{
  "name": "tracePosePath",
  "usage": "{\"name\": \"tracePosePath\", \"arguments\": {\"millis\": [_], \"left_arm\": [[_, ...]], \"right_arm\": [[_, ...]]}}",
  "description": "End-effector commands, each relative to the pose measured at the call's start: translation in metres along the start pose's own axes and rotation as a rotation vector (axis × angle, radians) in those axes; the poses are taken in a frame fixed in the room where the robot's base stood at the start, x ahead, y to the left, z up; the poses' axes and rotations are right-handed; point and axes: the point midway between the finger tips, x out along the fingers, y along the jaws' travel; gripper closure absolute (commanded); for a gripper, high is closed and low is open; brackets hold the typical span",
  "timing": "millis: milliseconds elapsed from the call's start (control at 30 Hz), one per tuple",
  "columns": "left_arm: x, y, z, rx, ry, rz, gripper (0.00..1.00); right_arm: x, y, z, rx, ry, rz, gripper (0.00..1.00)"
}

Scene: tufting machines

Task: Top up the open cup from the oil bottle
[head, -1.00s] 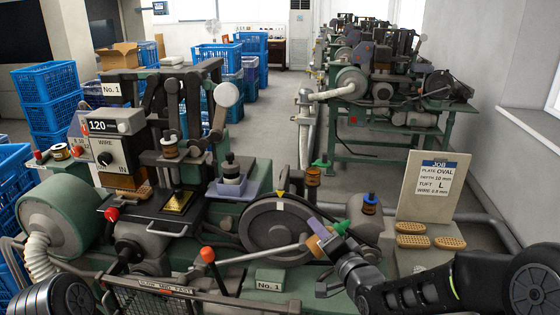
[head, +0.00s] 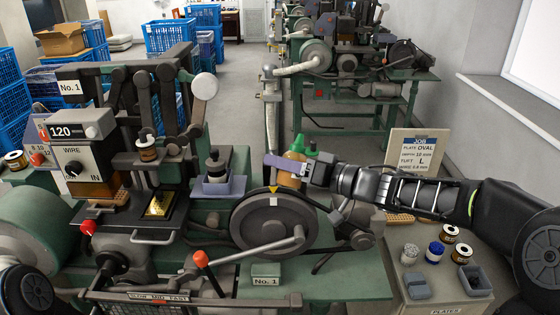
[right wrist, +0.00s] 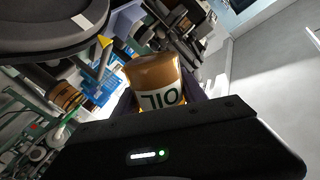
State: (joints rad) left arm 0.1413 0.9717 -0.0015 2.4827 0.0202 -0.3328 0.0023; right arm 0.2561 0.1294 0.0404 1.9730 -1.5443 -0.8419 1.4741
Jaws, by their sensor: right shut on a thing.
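The amber oil bottle (head: 289,180) with a green nozzle is upright in the head view, above and behind the handwheel. My right gripper (head: 287,166) is shut around its body. In the right wrist view the bottle (right wrist: 157,82) shows its OIL label between the fingers. A green lid (head: 312,148) shows just behind the bottle; its cup's body is hidden by the bottle and gripper in the head view. In the right wrist view an amber cup (right wrist: 68,96) stands left of the bottle and apart from it. I cannot see its oil level. My left gripper is out of view.
The handwheel (head: 273,224) and its crank handle (head: 249,250) are just below the bottle. The tufting machine's frame (head: 146,75) stands left. A side table (head: 446,299) with pots and spools, and a JOB board (head: 413,150), are at right.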

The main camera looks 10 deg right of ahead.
Motion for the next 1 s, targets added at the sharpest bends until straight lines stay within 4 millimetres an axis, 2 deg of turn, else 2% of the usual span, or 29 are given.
{"name": "tracePosePath", "arguments": {"millis": [233, 400, 700, 1000], "left_arm": [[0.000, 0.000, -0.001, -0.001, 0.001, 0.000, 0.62], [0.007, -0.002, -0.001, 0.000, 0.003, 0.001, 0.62], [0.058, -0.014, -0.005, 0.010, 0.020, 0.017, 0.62], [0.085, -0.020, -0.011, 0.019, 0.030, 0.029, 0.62]], "right_arm": [[0.000, -0.004, 0.001, -0.063, 0.012, -0.002, 0.97], [-0.001, -0.010, 0.004, -0.223, 0.038, -0.003, 0.97], [-0.001, -0.014, 0.011, -0.407, 0.069, -0.005, 0.97], [-0.003, -0.023, 0.008, -0.544, 0.091, -0.004, 0.97]]}}
